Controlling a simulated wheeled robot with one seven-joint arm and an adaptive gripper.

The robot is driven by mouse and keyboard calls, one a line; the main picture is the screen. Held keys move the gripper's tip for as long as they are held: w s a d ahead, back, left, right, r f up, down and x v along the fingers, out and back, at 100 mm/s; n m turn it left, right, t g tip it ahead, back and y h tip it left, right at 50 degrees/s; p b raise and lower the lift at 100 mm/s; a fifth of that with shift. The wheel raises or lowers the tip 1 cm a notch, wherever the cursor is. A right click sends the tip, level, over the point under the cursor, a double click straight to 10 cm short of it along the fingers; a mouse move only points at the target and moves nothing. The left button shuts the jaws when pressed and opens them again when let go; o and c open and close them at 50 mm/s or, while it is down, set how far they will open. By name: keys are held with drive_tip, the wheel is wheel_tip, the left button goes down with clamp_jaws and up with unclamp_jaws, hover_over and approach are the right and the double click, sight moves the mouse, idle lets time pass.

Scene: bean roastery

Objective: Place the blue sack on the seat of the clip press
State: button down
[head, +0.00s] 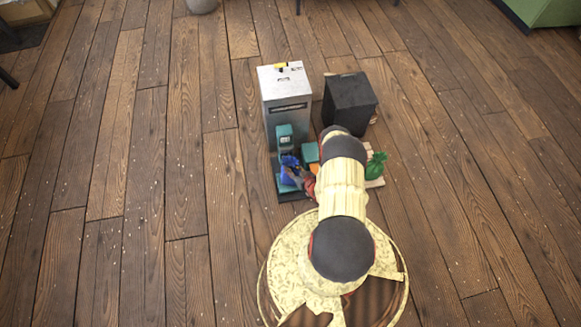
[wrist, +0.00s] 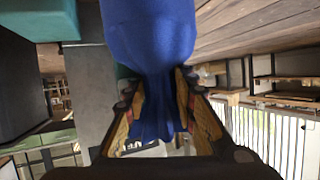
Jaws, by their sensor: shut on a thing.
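The blue sack (head: 288,162) is at the clip press, just in front of its teal upright (head: 284,136) and above its teal lower part (head: 286,186). I cannot tell whether the sack touches the seat. My gripper (head: 302,176) is shut on the sack's gathered neck, reaching in from the right. In the wrist view the sack (wrist: 150,35) fills the top middle, its neck between the two fingers (wrist: 158,100) and loose cloth beyond them. Teal press parts (wrist: 40,18) show beside it. The seat is mostly hidden by the sack.
A pale grey cabinet (head: 286,88) stands right behind the press, with a black box (head: 350,98) to its right. A green sack (head: 376,165) lies right of my arm. The wooden floor on the left is clear.

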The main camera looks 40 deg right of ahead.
drive_tip(key=c, duration=1.5)
unclamp_jaws()
drive_tip(key=shift+o, duration=0.2)
